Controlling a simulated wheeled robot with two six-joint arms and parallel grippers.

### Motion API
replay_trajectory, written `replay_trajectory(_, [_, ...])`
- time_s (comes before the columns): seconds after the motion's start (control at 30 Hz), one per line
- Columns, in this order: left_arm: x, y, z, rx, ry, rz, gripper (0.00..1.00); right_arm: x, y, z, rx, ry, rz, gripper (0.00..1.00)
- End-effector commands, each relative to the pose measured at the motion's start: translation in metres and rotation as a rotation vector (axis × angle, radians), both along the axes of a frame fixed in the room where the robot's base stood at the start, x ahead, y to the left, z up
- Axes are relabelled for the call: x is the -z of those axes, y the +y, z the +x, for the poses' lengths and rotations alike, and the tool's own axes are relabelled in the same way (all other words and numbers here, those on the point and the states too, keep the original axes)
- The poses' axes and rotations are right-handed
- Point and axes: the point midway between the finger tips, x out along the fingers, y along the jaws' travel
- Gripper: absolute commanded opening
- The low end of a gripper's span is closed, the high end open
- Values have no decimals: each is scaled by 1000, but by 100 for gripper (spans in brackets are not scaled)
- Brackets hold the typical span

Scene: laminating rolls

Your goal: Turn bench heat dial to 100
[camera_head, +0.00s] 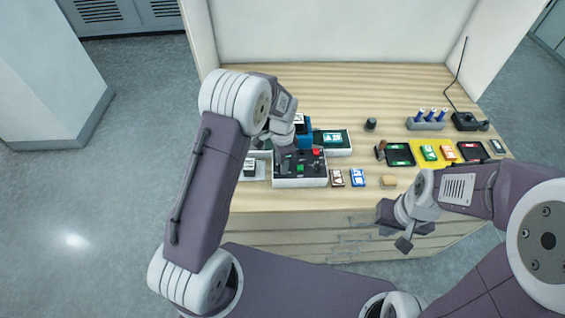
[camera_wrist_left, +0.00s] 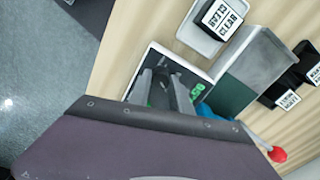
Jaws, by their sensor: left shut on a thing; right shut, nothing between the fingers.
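The control box (camera_head: 312,182), dark-topped with white sides, sits on the wooden bench and carries a red knob (camera_head: 317,152) and green marks. My left gripper (camera_head: 285,158) reaches down onto its left rear part. In the left wrist view its fingers (camera_wrist_left: 166,100) are closed over a dark panel (camera_wrist_left: 147,62) with green digits partly covered by the fingers. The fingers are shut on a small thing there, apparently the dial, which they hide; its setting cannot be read. My right gripper (camera_head: 404,240) is shut and empty, in front of the bench's front edge.
A green-screened device (camera_head: 333,139) stands behind the control box. Small cartons (camera_head: 358,178) lie to its right. A yellow mat (camera_head: 426,150), a rack of blue-topped bottles (camera_head: 426,122) and a black device with an antenna (camera_head: 466,121) stand farther right.

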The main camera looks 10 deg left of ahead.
Motion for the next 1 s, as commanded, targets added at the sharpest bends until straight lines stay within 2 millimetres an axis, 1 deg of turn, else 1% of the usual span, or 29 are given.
replay_trajectory(0.2, [-2, 0, 2, 29, -6, 0, 0, -1, 0, 0, 0, 0, 0, 0])
replay_trajectory(0.57, [-2, 0, 2, 32, -7, 1, 0, -1, 0, 0, 0, 0, 0, 0])
replay_trajectory(0.6, [-2, 0, 2, 32, -7, 0, 27, -1, 0, 0, 0, 0, 0, 0])
replay_trajectory(0.67, [-2, 0, 2, 32, -6, 0, 44, -1, 0, 0, 0, 0, 0, 0])
replay_trajectory(0.7, [-2, 0, 2, 31, -6, 0, 46, -1, 0, 0, 0, 0, 0, 0])
replay_trajectory(1.0, [-3, 0, 1, 31, -4, 0, 46, 0, 0, 0, 0, 0, 0, 0])
